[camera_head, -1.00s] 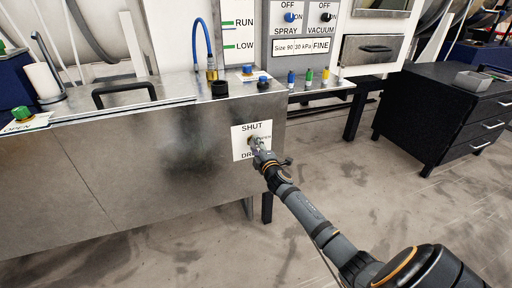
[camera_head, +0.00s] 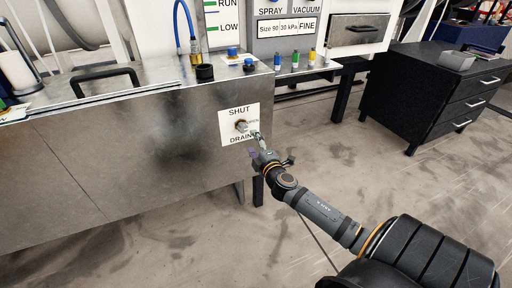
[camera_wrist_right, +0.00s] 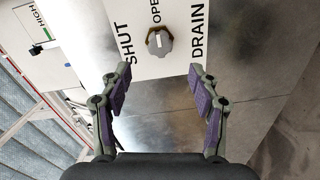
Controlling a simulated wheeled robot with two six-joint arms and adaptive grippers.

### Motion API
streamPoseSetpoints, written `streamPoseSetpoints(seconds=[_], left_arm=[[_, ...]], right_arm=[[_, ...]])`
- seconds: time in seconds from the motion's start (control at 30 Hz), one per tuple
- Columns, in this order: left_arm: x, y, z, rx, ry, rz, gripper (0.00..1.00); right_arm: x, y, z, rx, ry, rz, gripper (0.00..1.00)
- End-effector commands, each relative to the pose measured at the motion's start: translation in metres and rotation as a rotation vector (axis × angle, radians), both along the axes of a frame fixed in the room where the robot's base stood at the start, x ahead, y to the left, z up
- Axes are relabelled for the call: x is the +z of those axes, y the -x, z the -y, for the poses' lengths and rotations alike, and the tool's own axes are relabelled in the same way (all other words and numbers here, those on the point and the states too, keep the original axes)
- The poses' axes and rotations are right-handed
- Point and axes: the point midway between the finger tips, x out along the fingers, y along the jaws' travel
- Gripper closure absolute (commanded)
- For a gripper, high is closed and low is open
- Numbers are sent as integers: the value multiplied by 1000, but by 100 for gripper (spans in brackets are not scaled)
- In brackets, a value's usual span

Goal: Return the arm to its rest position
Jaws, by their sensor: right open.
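My right gripper (camera_head: 258,144) is in front of the metal cabinet, just below and to the right of the drain knob (camera_head: 241,126). In the right wrist view its two purple-padded fingers (camera_wrist_right: 160,88) stand wide apart with nothing between them. The grey knob (camera_wrist_right: 159,41) shows beyond the fingertips, apart from them, on a white plate (camera_wrist_right: 130,12) marked SHUT, OPEN and DRAIN. My right arm reaches in from the lower right of the head view. My left gripper is not in view.
The metal cabinet (camera_head: 100,150) fills the left, with a black handle and several small colored knobs on top. A black drawer unit (camera_head: 425,105) stands at the right, with a grey tray (camera_head: 457,61) on it. The floor between them is clear.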

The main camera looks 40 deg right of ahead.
Motion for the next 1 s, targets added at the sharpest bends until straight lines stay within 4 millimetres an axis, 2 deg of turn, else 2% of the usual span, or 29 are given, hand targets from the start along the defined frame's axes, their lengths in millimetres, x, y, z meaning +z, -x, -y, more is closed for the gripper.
streamPoseSetpoints(seconds=[0.1, 0.2, 0.77, 0.87, 0.97, 1.0], left_arm=[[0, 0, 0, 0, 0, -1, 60], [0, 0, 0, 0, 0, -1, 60], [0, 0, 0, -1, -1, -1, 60], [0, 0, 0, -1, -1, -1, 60], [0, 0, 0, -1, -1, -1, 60], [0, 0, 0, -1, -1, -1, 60]], right_arm=[[0, 17, -4, 1, 2, -2, 38], [1, 23, -6, 1, 1, -1, 38], [0, 25, -6, -3, -5, -1, 38], [-19, 37, -5, -61, -99, -36, 38], [-69, 71, -8, -209, -328, -143, 38], [-95, 91, -13, -282, -440, -209, 38]])
